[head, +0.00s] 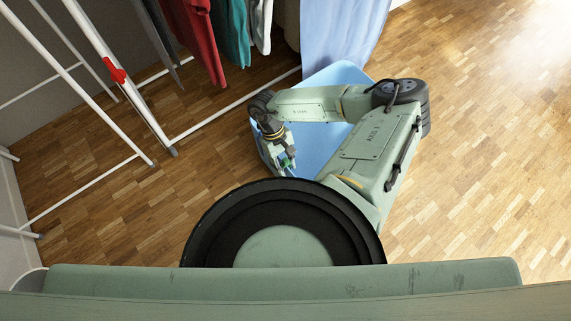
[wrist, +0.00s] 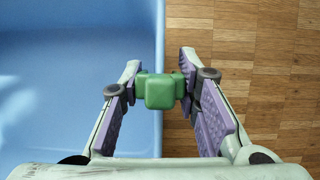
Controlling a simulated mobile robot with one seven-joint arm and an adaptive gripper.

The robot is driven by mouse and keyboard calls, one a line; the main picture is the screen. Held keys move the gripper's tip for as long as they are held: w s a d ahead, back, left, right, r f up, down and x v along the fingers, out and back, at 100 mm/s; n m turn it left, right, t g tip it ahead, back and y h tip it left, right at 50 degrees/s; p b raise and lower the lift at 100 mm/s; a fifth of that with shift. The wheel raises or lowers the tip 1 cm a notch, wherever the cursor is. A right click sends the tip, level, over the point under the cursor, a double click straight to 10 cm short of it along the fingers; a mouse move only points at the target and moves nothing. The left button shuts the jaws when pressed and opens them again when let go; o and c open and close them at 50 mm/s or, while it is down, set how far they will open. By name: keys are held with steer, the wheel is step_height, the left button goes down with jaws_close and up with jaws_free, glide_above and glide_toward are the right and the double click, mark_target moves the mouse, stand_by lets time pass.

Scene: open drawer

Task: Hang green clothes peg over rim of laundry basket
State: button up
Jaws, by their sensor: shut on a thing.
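My gripper (wrist: 162,93) is shut on the green clothes peg (wrist: 160,92), which sits between the two purple-padded fingers in the wrist view. The light blue laundry basket (wrist: 80,60) fills the left of the wrist view. Its right rim (wrist: 158,40) runs up the picture directly behind the peg, so the peg overlaps the rim in view. I cannot tell whether the peg touches the rim. In the head view the basket (head: 335,143) stands on the floor, partly hidden by my arm. My gripper (head: 288,165) is over its left side there, with a little green showing.
A white drying rack (head: 130,90) with a red clip stands at the left. Red, teal and white clothes (head: 235,35) and a light blue cloth (head: 340,30) hang behind the basket. Wooden floor (head: 480,140) is free at the right.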

steer(key=o, duration=0.9)
